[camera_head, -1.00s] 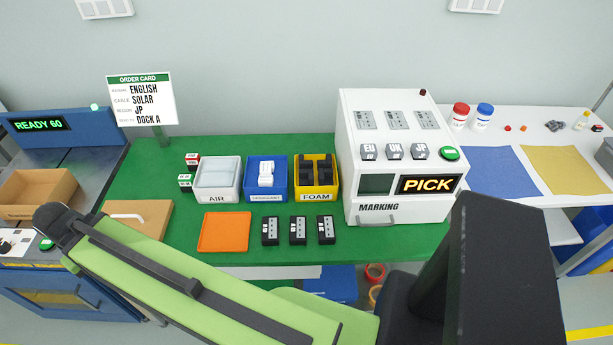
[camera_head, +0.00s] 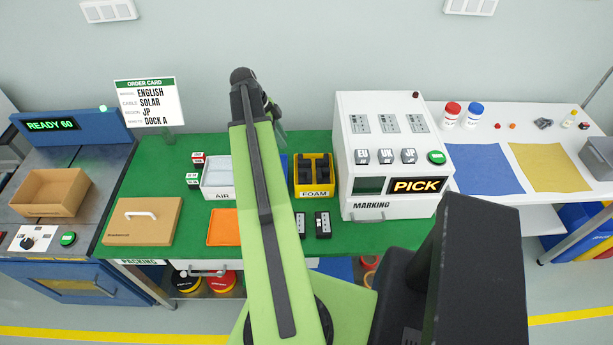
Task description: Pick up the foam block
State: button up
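Dark foam blocks (camera_head: 323,174) sit in the yellow bin labelled FOAM (camera_head: 315,195), on the green table just left of the white marking machine. My green arm reaches up across the middle of the view. My gripper (camera_head: 278,113) is mostly hidden behind the dark end of the arm, up and to the left of the FOAM bin in the picture. Its fingers are not clear, so I cannot tell whether it is open or shut. The foam blocks appear apart from it.
The AIR bin (camera_head: 219,192) is left of my arm, and the arm covers most of a blue bin. An orange tray (camera_head: 222,228) and black devices (camera_head: 322,225) lie in front. The marking machine (camera_head: 393,205) stands tall on the right. A cardboard piece (camera_head: 142,232) lies at left.

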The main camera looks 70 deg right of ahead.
jog(key=b, duration=1)
send_over(301, 170)
jog(key=w, duration=0.3)
jog(key=f, duration=1)
jog(key=shift+s+a+f, duration=0.2)
jog(key=shift+a+f, duration=0.05)
jog(key=shift+f, duration=0.05)
jog(key=b+x, duration=0.5)
jog(key=shift+s+f, duration=0.15)
jog(key=shift+f, duration=0.2)
jog(key=shift+r, duration=0.2)
grip_shut()
